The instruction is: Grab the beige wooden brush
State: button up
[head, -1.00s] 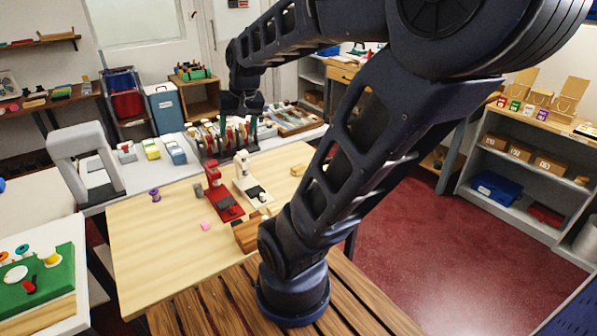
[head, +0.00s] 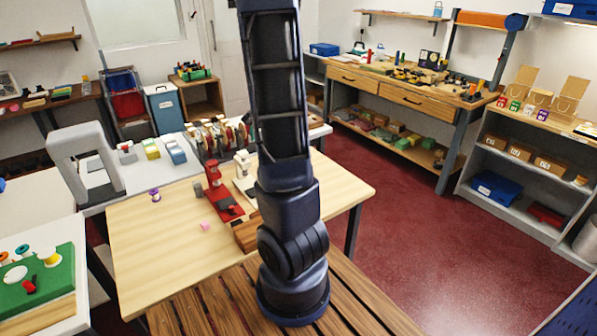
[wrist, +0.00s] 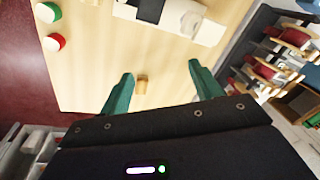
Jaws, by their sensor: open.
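My gripper (wrist: 160,70) shows in the wrist view as two teal fingers, spread open with nothing between them in their grip. A small tan wooden block (wrist: 142,84), which looks like the beige wooden brush, lies on the pale table top (wrist: 95,60) between the fingers in the picture, nearer the left one. It appears apart from both fingers; its full shape is hard to tell. In the head view my arm hides both the gripper and this piece.
A cream device (wrist: 185,14) stands at the top of the wrist view, also seen in the head view (head: 243,166) beside a red device (head: 218,185). Green (wrist: 47,12) and red (wrist: 54,42) round items sit at left. A rack of reddish rolls (wrist: 275,72) is at right.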

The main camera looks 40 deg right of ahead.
jog(key=w+d+f+m+h, duration=0.1)
jog(key=d+f, duration=0.4)
jog(key=w+d+f+m+g+h, duration=0.1)
jog(key=d+f+m, duration=0.1)
jog(key=d+f, duration=0.4)
jog(key=w+d+f+m+h, duration=0.1)
jog(key=d+f+m, duration=0.1)
jog(key=d+f, duration=0.3)
jog(key=shift+d+f+g, duration=0.25)
jog(key=shift+d+g, duration=0.15)
jog(key=shift+x, duration=2.85)
jog(key=shift+w, duration=0.15)
jog(key=shift+c, duration=0.4)
jog(key=c, duration=1)
